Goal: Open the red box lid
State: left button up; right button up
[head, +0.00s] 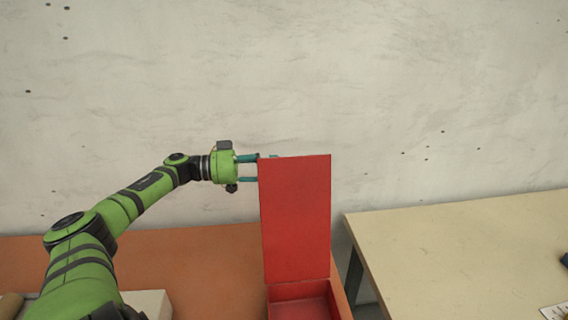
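The red box (300,292) stands at the right end of the orange-brown table, with its inside showing at the bottom of the head view. Its red lid (296,218) stands upright, raised at the back of the box. My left gripper (258,168) reaches in from the left at the lid's upper left edge. Its teal fingers point right and show a gap between them. The fingertips are partly hidden behind the lid, so I cannot tell whether they touch it. My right gripper is not in the view.
A beige table (470,250) stands to the right across a narrow gap. A plain wall (400,90) rises behind.

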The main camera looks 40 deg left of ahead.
aim_at(283, 164)
pick_arm(q)
jog(key=shift+p+x, duration=0.4)
jog(key=shift+x, duration=1.55)
grip_shut()
